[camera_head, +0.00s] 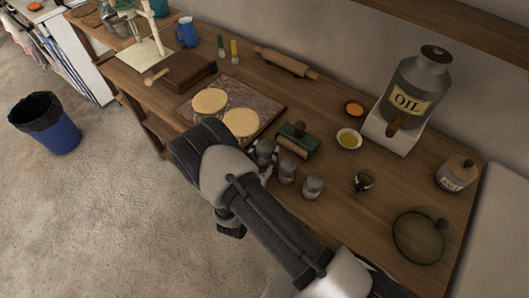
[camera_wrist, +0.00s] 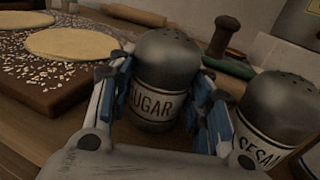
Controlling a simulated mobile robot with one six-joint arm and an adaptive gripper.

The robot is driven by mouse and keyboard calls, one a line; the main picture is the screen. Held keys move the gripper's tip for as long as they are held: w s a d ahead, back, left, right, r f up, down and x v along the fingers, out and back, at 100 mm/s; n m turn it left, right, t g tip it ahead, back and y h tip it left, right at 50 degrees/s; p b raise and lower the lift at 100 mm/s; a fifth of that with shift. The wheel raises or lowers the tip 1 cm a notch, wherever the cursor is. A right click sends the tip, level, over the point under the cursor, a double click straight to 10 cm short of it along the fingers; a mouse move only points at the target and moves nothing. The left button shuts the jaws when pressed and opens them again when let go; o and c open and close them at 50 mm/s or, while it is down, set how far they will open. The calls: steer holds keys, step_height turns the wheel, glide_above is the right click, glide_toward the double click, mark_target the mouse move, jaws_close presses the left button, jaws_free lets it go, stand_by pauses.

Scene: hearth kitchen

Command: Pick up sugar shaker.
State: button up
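The sugar shaker (camera_wrist: 158,82) is a grey metal-topped jar with a pale "SUGAR" label. It stands upright in the middle of the wrist view, between the two fingers of my gripper (camera_wrist: 162,104). The fingers press close on both its sides, with no clear gap, so my gripper looks shut on it. The shaker appears to be still at table level. In the head view, the sugar shaker (camera_head: 264,152) is partly hidden by my arm and gripper.
A sesame shaker (camera_wrist: 278,112) stands close to the right finger, and another shaker (camera_head: 313,186) is beyond it. A floury board (camera_head: 262,103) with dough rounds lies to the left. An oil dispenser (camera_head: 415,88) stands at the back right.

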steer(key=c, duration=0.5)
steer(key=shift+c, duration=0.2)
